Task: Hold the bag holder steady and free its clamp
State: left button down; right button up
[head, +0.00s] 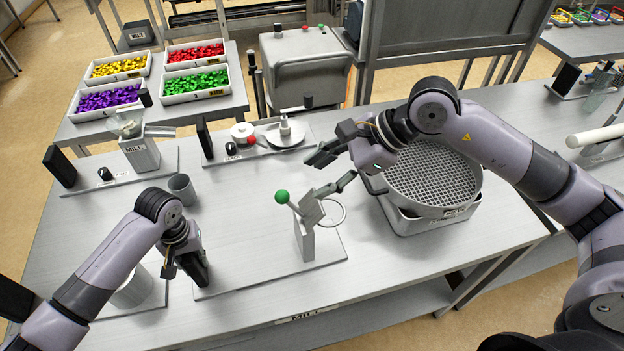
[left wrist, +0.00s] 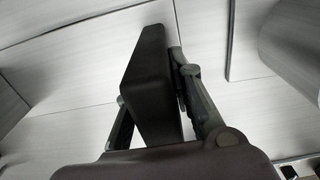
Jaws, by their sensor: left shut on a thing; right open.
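The bag holder has a grey base plate (head: 270,277), an upright post (head: 305,243), a lever with a green ball knob (head: 282,197) and a ring (head: 331,212) at its right. My left gripper (head: 190,274) is shut on a black upright grip block at the left end of the base plate. The black block (left wrist: 150,85) shows between the fingers in the left wrist view. My right gripper (head: 333,170) is open and empty. It hovers above and right of the green knob, near the ring in the picture. I cannot tell whether it touches the ring.
A round sieve (head: 432,182) in a grey housing stands right of the holder. A grey cup (head: 181,189) and the mill (head: 140,153) stand at the left. A plate with a scale-like device (head: 286,132) lies behind. The table front is clear.

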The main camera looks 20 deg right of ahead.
pick_arm(q)
jog(key=shift+s+a+f, duration=0.1)
jog(key=shift+s+f, duration=0.15)
jog(key=shift+f, duration=0.15)
jog(key=c, duration=1.8)
grip_release()
jog(key=o, duration=0.5)
jog(key=shift+w, duration=0.4)
jog(key=shift+r, duration=0.15)
pick_arm(e)
jog(key=shift+w, duration=0.25)
pick_arm(q)
jog(key=shift+s+r, duration=0.1)
pick_arm(e)
jog(key=shift+s, duration=0.15)
